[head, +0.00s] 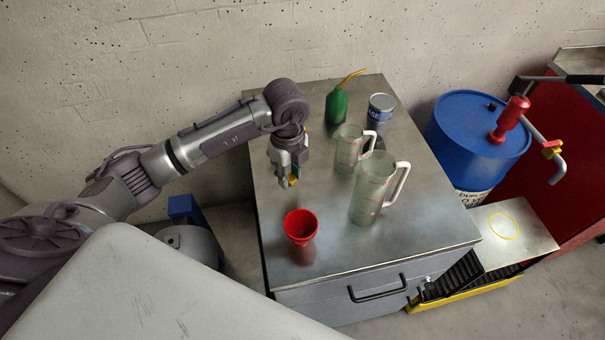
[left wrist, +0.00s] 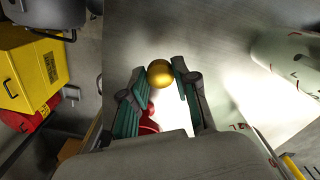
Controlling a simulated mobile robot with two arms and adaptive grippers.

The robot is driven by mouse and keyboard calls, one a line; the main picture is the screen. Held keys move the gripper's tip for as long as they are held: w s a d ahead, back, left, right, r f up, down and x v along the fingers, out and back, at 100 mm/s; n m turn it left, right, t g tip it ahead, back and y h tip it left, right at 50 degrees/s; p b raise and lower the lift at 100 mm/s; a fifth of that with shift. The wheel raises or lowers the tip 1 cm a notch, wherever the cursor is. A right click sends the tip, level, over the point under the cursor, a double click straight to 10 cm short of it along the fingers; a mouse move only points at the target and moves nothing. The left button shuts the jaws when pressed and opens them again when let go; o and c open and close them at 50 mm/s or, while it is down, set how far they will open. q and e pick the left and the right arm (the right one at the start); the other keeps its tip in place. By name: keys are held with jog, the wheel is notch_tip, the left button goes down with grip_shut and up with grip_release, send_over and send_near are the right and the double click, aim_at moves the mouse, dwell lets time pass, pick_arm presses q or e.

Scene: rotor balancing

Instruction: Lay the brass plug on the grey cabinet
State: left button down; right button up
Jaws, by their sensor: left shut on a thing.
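The brass plug (left wrist: 160,73) shows as a round golden end between the fingertips of my left gripper (left wrist: 161,82) in the left wrist view. In the head view my left gripper (head: 289,178) points down over the left part of the grey cabinet (head: 335,255), shut on the plug. Only a small yellowish bit of the plug (head: 293,180) shows there. The rest of it is hidden by the fingers. I cannot tell the exact gap between plug and cabinet top. My right gripper is not in view.
On the cabinet stand a red funnel (head: 300,226) in front of the gripper, two clear jugs (head: 366,200) to its right, a green oil can (head: 337,106) and a tin (head: 380,107) behind. A blue drum (head: 468,135) stands right. The cabinet's front right top is clear.

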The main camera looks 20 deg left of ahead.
aim_at(291, 196)
pick_arm(q)
notch_tip(291, 196, down, 5)
jog(key=shift+p, duration=0.45)
jog(key=shift+f, duration=0.2)
jog(key=shift+f, duration=0.1)
jog(key=shift+f, duration=0.15)
jog(key=c, duration=0.9)
grip_release()
jog(key=shift+o, duration=0.2)
